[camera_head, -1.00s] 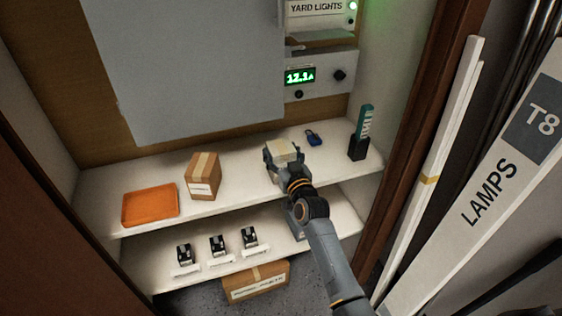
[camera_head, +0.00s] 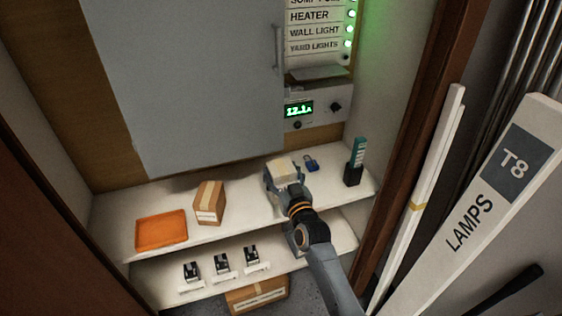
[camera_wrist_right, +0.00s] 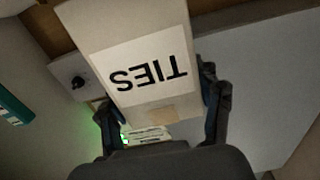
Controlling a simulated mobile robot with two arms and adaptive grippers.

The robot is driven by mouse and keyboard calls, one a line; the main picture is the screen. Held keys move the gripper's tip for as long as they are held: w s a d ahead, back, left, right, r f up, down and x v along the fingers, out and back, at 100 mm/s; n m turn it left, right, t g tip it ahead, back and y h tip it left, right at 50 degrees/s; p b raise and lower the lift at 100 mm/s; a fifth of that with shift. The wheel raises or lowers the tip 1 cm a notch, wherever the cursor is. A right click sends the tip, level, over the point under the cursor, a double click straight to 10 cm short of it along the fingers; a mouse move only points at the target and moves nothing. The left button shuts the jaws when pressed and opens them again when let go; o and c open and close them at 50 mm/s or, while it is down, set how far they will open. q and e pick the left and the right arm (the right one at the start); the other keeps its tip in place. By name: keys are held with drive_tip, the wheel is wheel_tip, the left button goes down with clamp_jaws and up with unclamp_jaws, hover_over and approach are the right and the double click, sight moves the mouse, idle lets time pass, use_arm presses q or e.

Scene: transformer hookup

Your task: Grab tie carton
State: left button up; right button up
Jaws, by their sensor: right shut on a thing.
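The tie carton (camera_wrist_right: 135,60) fills the middle of the right wrist view, its white label reading TIES upside down. In the head view the pale carton (camera_head: 283,164) is at the upper shelf, right of the middle. My right gripper (camera_head: 283,176) is shut on it, and in the right wrist view its fingers (camera_wrist_right: 165,105) are on either side of the carton. I cannot tell whether the carton touches the shelf. My left gripper is not in view.
The upper shelf (camera_head: 240,235) holds an orange tray (camera_head: 161,230), a brown carton (camera_head: 209,202), a blue padlock (camera_head: 311,163) and a dark holder with a teal item (camera_head: 355,163). Small black devices (camera_head: 221,263) sit on the lower shelf. A LAMPS T8 box (camera_head: 490,200) leans at right.

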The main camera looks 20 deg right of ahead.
drive_tip(key=s+a+r+p, duration=0.2)
drive_tip(key=s+r+p, duration=0.3)
drive_tip(key=s+p, duration=0.3)
drive_tip(key=shift+s+a+r+p, duration=0.25)
drive_tip(key=shift+s+a+p, duration=0.15)
drive_tip(key=shift+s, duration=0.5)
